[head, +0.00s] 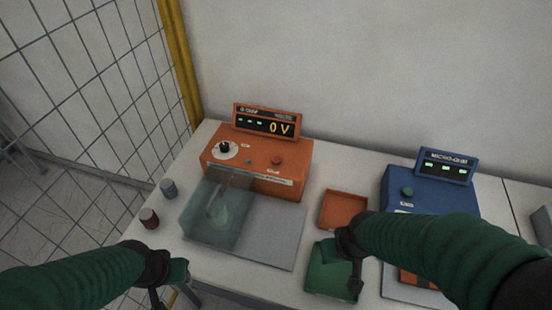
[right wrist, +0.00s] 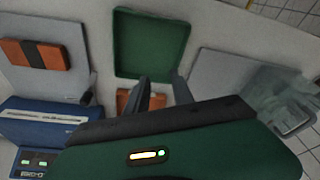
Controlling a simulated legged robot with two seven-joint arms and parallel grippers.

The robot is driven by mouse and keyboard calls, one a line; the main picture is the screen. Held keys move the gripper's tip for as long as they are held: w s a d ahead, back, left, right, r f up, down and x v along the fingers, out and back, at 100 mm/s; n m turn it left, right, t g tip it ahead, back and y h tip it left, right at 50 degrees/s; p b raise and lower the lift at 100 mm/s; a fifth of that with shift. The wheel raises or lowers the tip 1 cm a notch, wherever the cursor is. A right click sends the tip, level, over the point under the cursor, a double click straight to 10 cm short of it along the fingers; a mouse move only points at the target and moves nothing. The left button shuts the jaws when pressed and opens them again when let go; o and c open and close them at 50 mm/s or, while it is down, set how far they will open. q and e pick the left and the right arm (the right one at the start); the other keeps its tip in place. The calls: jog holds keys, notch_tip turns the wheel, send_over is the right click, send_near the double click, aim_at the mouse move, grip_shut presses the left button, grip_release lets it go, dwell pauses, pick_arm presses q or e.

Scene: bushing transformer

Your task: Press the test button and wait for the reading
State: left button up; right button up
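An orange tester (head: 240,172) stands at the back, its display (head: 265,122) reading 0 V. It has a red button (head: 277,161) and a black knob (head: 224,147). A blue micro-ohm unit (head: 430,203) to the right has a green button (head: 407,191) and a lit display whose reading is too small to tell. Button labels are unreadable. My right gripper (head: 350,262) is above the green tray, apart from both buttons; its fingers (right wrist: 163,93) are spread and empty in the right wrist view. My left gripper (head: 168,284) is at the front left; its opening is unclear.
A clear hood (head: 218,212) covers part of a grey plate (head: 278,240) before the orange tester. An orange tray (head: 343,210) and green tray (head: 322,280) lie between the units. Two small cylinders (head: 149,218) (head: 169,188) stand left. An orange block (right wrist: 35,54) lies before the blue unit.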

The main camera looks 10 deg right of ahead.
grip_shut()
dwell(1.4)
